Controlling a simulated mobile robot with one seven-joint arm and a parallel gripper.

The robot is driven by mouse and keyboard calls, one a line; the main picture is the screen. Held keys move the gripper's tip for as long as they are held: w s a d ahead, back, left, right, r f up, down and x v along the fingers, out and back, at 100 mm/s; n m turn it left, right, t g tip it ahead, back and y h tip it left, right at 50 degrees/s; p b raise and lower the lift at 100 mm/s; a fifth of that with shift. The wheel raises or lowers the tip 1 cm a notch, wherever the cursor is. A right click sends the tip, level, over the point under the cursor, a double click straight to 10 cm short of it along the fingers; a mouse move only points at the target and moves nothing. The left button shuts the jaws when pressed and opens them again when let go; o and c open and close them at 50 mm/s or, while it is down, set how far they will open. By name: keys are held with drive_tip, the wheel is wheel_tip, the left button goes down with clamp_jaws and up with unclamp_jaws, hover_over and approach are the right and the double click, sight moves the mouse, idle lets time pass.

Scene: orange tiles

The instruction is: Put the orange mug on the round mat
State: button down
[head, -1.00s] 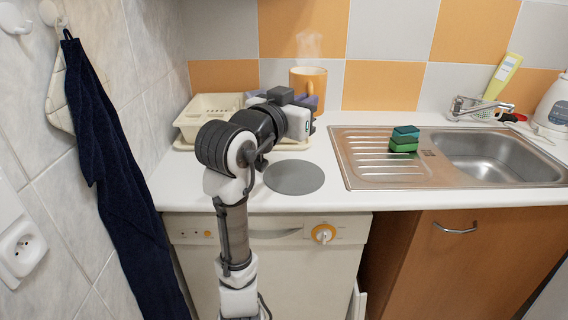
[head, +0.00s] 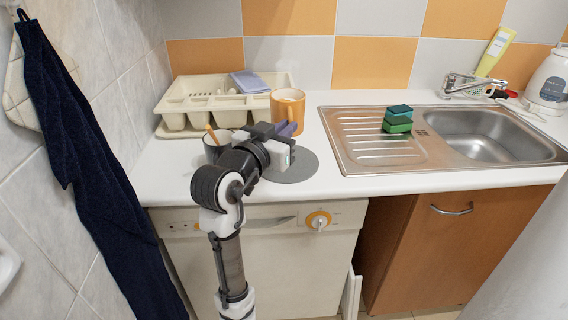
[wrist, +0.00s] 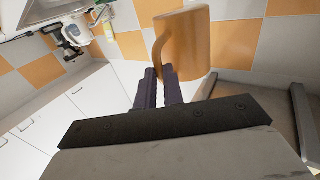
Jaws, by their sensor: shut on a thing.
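The orange mug (head: 288,104) is upright, just past my gripper (head: 289,129) in the head view. In the wrist view my purple fingers (wrist: 161,72) are closed at the handle of the mug (wrist: 187,42). The round grey mat (head: 296,171) lies flat on the counter, partly covered by my gripper. The mug appears above and behind the mat's far edge; its exact height over the counter is hard to tell, as my gripper hides its base.
A cream dish rack (head: 180,98) with a lilac item (head: 250,82) stands behind left. A dark cup (head: 213,148) holding an orange stick is left of my gripper.

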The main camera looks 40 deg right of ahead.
drive_tip(key=shift+f, duration=4.3)
drive_tip(key=shift+f, duration=0.2)
drive_tip(key=c, duration=1.5)
unclamp_jaws()
drive_tip(key=shift+r, duration=0.15)
drive_tip(key=b+v, duration=0.2)
drive_tip(key=v, duration=1)
